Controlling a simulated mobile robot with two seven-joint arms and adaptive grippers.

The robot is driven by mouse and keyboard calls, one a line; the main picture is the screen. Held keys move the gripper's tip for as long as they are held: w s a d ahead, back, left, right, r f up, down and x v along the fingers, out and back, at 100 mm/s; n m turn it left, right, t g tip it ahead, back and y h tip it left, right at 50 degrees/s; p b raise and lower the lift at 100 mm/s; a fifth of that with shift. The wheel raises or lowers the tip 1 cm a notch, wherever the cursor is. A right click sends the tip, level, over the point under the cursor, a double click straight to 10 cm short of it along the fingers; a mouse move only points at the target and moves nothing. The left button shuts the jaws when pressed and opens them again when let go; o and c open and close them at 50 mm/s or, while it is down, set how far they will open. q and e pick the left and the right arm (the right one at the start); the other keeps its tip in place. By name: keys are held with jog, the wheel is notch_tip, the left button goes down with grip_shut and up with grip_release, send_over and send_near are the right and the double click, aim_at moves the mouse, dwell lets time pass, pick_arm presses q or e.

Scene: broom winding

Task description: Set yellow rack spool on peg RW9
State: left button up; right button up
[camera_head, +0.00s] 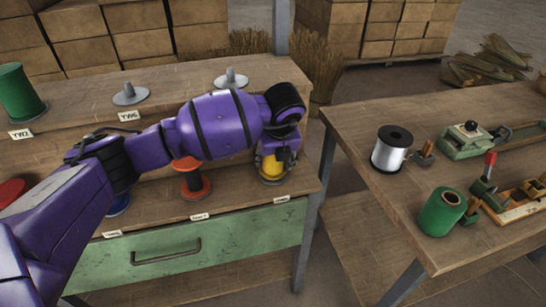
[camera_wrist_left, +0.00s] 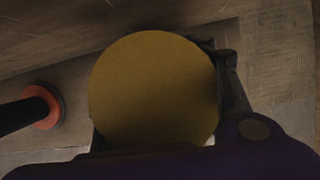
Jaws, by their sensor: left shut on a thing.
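The yellow spool (camera_head: 271,170) is at the right end of the rack's lower step, above a small white label (camera_head: 282,199) too small to read surely. My left gripper (camera_head: 274,156) is over it from above, shut on it. In the left wrist view the spool's round yellow top (camera_wrist_left: 150,88) fills the middle, with a dark finger (camera_wrist_left: 232,80) at its right side. The peg under the spool is hidden, and I cannot tell whether the spool rests fully down. My right gripper is not in view.
An orange-red spool with a dark core (camera_head: 190,180) stands left of the yellow one. Empty grey pegs (camera_head: 231,79) and a green spool (camera_head: 18,92) are on the upper step. A workbench (camera_head: 390,215) at right carries a white spool (camera_head: 392,150) and a green spool (camera_head: 441,212).

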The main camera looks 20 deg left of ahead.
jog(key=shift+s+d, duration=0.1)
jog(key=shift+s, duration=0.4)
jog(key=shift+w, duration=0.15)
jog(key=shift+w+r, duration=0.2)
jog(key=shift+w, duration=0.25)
pick_arm(q)
jog(key=shift+f, duration=0.1)
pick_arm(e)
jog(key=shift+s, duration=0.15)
